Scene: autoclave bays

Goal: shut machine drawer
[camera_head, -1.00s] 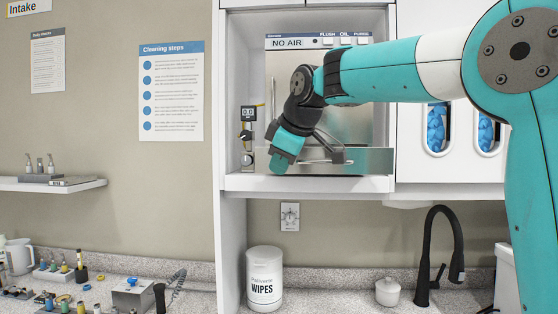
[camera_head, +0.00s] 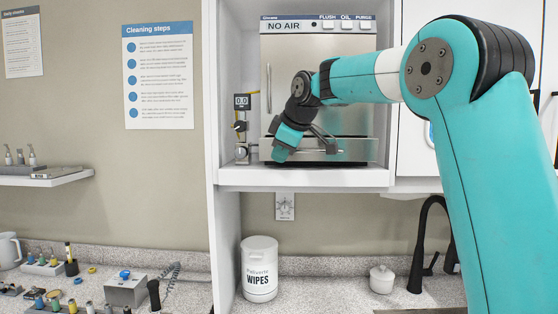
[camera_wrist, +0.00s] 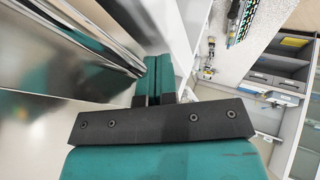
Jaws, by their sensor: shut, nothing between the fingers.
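The machine (camera_head: 340,80) is a steel box in the white cabinet bay, with a "NO AIR" panel and FLUSH, OIL and PURGE keys on top. Its drawer (camera_head: 362,150) is the low steel front at the bottom, with a bar handle (camera_head: 328,146). It looks in line with the machine's front, or nearly; a small gap cannot be ruled out. My gripper (camera_head: 280,155) is shut and empty, pointing down at the drawer's left part. In the wrist view its closed teal fingers (camera_wrist: 159,78) are close beside shiny steel; contact is unclear. My wrist hides part of the drawer.
A small gauge (camera_head: 241,102) with a yellow line stands left of the machine. White cabinet walls flank the bay. Below are a wipes tub (camera_head: 259,270), a lidded jar (camera_head: 382,279) and a black faucet (camera_head: 432,240). Small tools crowd the left counter.

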